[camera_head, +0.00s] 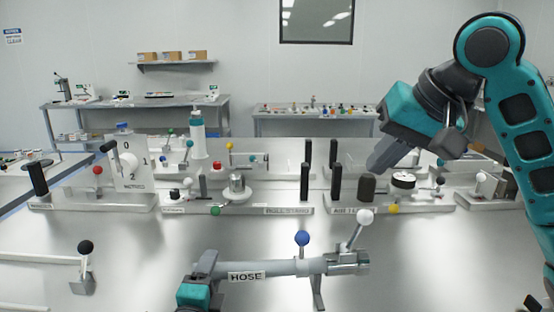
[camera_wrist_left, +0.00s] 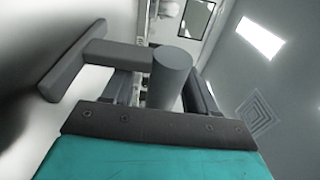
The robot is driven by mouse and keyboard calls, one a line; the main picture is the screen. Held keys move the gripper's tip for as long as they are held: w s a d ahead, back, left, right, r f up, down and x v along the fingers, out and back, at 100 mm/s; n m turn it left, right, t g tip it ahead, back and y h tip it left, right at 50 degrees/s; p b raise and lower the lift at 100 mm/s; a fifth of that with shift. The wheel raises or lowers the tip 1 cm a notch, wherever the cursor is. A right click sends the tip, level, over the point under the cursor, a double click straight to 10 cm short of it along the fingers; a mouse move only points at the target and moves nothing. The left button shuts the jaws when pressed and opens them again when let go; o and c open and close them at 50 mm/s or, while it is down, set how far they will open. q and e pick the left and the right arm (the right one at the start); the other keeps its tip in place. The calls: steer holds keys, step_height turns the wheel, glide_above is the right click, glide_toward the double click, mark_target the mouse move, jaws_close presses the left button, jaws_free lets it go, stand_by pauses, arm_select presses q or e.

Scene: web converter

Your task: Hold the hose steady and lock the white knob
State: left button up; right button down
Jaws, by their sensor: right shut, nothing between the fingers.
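The grey hose (camera_head: 290,267) lies level over the table, with a HOSE label (camera_head: 247,275) on it. The white knob (camera_head: 365,216) tops a tilted lever rising from the metal coupling at the hose's right end. A blue knob (camera_head: 302,238) stands up on the hose to its left. My left gripper (camera_head: 205,262) is at the hose's left end. A grey cylinder, apparently the hose (camera_wrist_left: 172,75), shows between its parted fingers (camera_wrist_left: 155,95); firm contact is unclear. My right gripper (camera_head: 380,158) is shut and empty, above and behind the white knob, apart from it.
A row of fixtures with coloured knobs and dark posts (camera_head: 305,182) stands behind the hose. The metal table (camera_head: 440,260) is clear right of the hose.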

arm_select(q)
steer(key=shift+o, duration=0.9)
steer(key=shift+r, duration=0.2)
steer(key=shift+d, duration=0.1)
steer(key=shift+s, duration=0.1)
steer(key=shift+s+a, duration=0.15)
steer(key=shift+s, duration=1.8)
steer(key=shift+s+a, duration=0.15)
steer(key=shift+s, duration=1.8)
steer(key=shift+d+f, duration=0.1)
